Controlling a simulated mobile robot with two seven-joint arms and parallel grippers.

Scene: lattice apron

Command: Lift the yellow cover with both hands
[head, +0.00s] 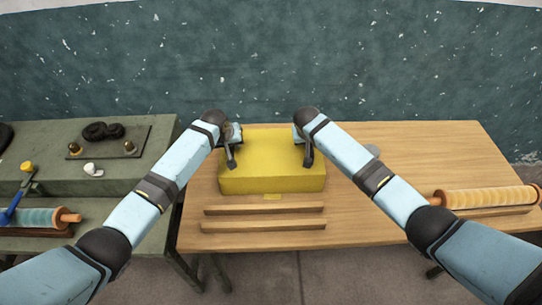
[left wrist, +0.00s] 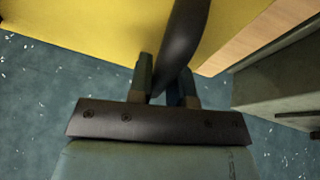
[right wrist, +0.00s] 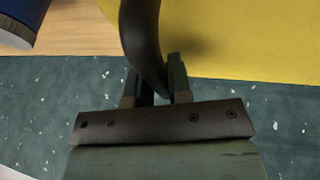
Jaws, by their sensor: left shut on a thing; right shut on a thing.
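My left gripper (left wrist: 165,85) is shut on the left handle (left wrist: 182,40), with the yellow side close by. My right gripper (right wrist: 156,88) is shut on the right handle (right wrist: 142,38), beside the cover (right wrist: 250,40). In the head view the arms partly hide both grips. Whatever is under the cover is hidden.
Two wooden strips (head: 264,226) lie in front of the cover. A yellow roller (head: 490,197) is at the table's right. A blue round object (right wrist: 20,20) is near my right gripper. A grey-green bench (head: 130,180) stands left, across a narrow gap. The table's back right is clear.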

